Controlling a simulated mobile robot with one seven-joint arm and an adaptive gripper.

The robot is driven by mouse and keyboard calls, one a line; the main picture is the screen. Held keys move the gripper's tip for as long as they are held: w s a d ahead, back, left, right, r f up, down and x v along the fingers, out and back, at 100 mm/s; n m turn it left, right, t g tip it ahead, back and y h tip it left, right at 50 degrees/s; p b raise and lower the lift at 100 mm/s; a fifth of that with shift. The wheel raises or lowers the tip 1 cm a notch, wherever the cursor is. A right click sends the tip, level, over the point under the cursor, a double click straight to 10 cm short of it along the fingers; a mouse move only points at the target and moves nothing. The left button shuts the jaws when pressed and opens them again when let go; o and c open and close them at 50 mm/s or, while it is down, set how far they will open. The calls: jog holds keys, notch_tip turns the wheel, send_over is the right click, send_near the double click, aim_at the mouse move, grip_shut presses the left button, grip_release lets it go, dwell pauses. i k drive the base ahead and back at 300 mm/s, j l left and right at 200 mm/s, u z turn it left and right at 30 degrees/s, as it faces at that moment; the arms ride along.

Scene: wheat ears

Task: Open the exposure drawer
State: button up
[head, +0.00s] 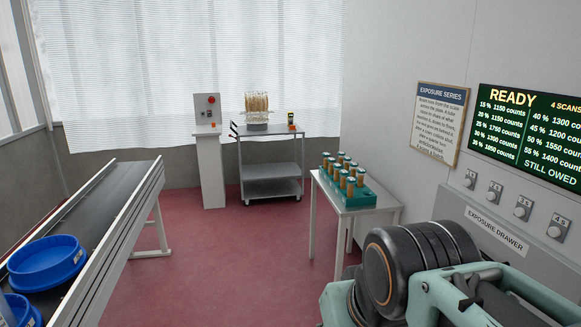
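The grey machine at the right carries a label plate reading "EXPOSURE DRAWER" (496,230). Several round knobs on small plates sit in a row above it, among them one marked 4 S (555,231). The drawer's front and handle do not show; my arm covers the lower right of the head view. My arm's dark joint and pale green links reach across in front of the machine. My gripper's fingertips cannot be made out, so its state and its place relative to the drawer are not visible.
A small table (381,211) holds a green rack (363,199) of several capped tubes. A conveyor (105,210) with blue tubs (46,260) runs along the left. A grey cart (272,168) and a control post (209,165) stand behind. Red floor between is clear. A green screen (535,130) reads READY.

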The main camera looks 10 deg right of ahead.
aim_at(497, 240)
jog(key=i+l+z, duration=0.1)
jog(key=i+l, duration=0.2)
jog(key=i, duration=0.35)
jog(key=i+l+z, duration=0.1)
jog(key=i+l, duration=0.15)
jog(key=i, duration=0.4)
jog(key=i+l+z, duration=0.1)
jog(key=i, duration=0.6)
jog(key=i+l+z, duration=0.1)
jog(key=i+l, duration=0.15)
jog(key=i, duration=0.4)
jog(key=z, duration=2.55)
jog(key=l+u, duration=0.2)
jog(key=j, duration=0.1)
